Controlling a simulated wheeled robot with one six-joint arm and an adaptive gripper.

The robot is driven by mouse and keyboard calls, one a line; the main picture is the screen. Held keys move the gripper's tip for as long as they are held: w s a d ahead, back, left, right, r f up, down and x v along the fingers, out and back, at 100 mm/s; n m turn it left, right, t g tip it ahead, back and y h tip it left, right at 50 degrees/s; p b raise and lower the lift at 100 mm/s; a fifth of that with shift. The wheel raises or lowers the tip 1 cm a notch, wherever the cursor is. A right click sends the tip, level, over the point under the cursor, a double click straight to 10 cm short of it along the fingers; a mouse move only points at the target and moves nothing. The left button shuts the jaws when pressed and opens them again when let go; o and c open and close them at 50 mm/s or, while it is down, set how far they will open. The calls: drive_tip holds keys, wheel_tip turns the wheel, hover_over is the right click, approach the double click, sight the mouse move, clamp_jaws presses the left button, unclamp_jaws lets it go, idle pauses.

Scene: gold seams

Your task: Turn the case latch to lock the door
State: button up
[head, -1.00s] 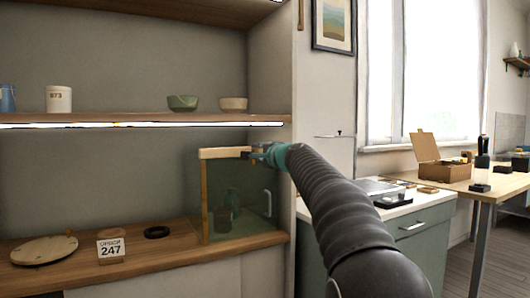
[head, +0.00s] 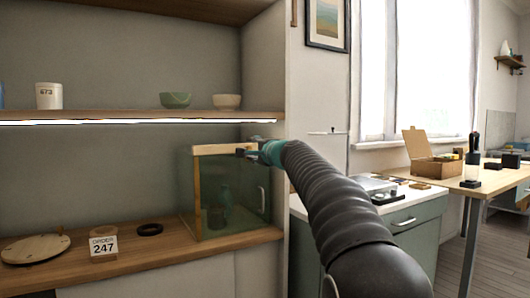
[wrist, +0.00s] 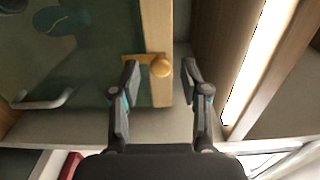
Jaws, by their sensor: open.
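The glass case (head: 188,205) with a pale wooden top rail stands on the lower wooden shelf; its door has a light handle (head: 261,199), also in the wrist view (wrist: 42,104). The brass latch (wrist: 160,67) is a round knob on the wooden rail in the wrist view, with a short arm reaching left over the glass edge. My gripper (wrist: 160,72) is open, with one finger on each side of the knob. The left finger overlaps the latch arm in the picture; I cannot tell whether it touches. In the head view my gripper (head: 245,151) is at the case's top front corner and the latch is hidden.
The upper shelf (head: 130,116) runs above the case with a lit strip under it. A counter (head: 390,207) stands to the right.

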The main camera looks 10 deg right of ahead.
drive_tip(key=v, duration=1.1)
drive_tip(key=shift+w+a, duration=0.1)
